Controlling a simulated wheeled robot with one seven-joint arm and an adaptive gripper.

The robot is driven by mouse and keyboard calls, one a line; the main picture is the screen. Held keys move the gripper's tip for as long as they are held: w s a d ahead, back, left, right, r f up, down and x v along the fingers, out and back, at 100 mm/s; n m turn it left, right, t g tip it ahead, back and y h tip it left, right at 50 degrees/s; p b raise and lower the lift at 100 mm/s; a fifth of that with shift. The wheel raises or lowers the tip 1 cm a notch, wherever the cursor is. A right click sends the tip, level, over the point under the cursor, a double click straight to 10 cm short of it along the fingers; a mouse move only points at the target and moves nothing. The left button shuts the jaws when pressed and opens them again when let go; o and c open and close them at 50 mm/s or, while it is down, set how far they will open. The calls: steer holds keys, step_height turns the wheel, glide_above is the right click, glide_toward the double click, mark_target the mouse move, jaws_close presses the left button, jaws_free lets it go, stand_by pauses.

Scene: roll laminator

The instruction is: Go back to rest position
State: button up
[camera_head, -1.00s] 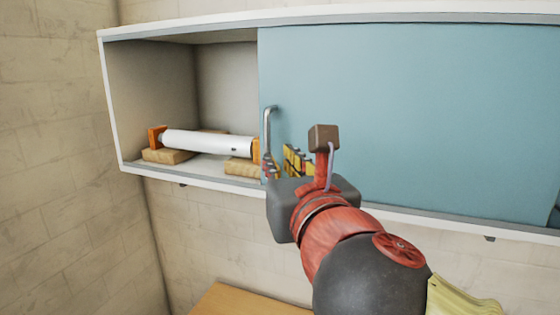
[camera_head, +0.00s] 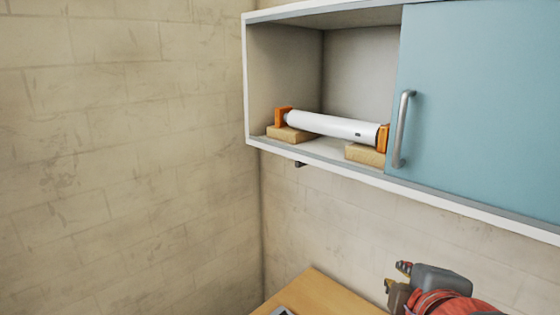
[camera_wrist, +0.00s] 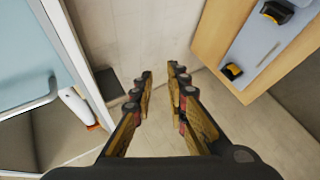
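My gripper (camera_wrist: 163,108) shows in the wrist view with its two fingers apart and nothing between them. In the head view my gripper and wrist are low at the right, below the cabinet and clear of the door handle (camera_head: 402,128). The cabinet's blue sliding door (camera_head: 480,100) stands to the right, leaving the left compartment open. A white roll (camera_head: 335,126) with orange end pieces rests on wooden blocks (camera_head: 365,154) inside that compartment. The wrist view also shows part of the roll (camera_wrist: 75,104) and the handle (camera_wrist: 30,103) at the left.
A wooden table (camera_head: 325,296) stands below the cabinet, with a grey item partly seen at its front. In the wrist view a grey panel with black-and-yellow parts (camera_wrist: 232,72) lies on the table (camera_wrist: 212,40). A bare wall (camera_head: 120,150) fills the left.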

steer(key=s+f+m+g+y+b, duration=0.1)
steer(key=f+b, duration=0.5)
steer(key=f, duration=0.7)
steer(key=s+a+f+m+g+b, duration=0.1)
steer(key=s+f+m+g+b, duration=0.2)
steer(key=f, duration=1)
steer(key=s+f+m+g+y+b, duration=0.1)
steer(key=s+f+m+g+b, duration=0.1)
steer(key=s+f+m+b, duration=0.3)
step_height(320, 180, down, 9)
steer(key=m+b, duration=0.4)
steer(key=b, duration=0.1)
steer(key=shift+a+r+m+y+b, duration=0.15)
steer(key=shift+m+y+b, duration=0.15)
steer(key=shift+m, duration=0.1)
